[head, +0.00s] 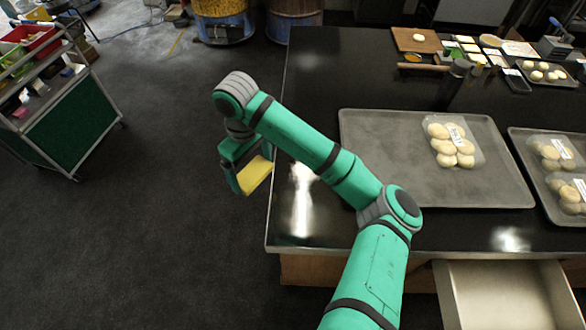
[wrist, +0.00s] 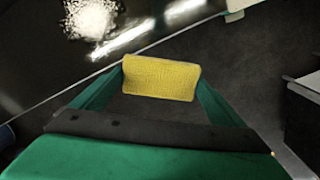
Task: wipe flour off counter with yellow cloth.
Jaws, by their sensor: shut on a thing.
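My gripper (head: 247,174) is shut on the yellow cloth (head: 256,176), just left of the counter's left edge in the head view, over the dark floor. In the wrist view the cloth (wrist: 161,78) spans flat between my two fingers. A white, grainy flour patch (wrist: 91,17) lies on the black counter (wrist: 45,65) at the top left of the wrist view, apart from the cloth. In the head view I cannot make out the flour; the bright streak on the counter (head: 330,75) there looks like glare.
A grey tray (head: 390,170) with packed dough balls (head: 440,132) stands on the counter, with a second tray (head: 530,170) at right. A drawer (head: 505,295) is open at the front. A tool cart (head: 65,120) stands at left. The floor between is clear.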

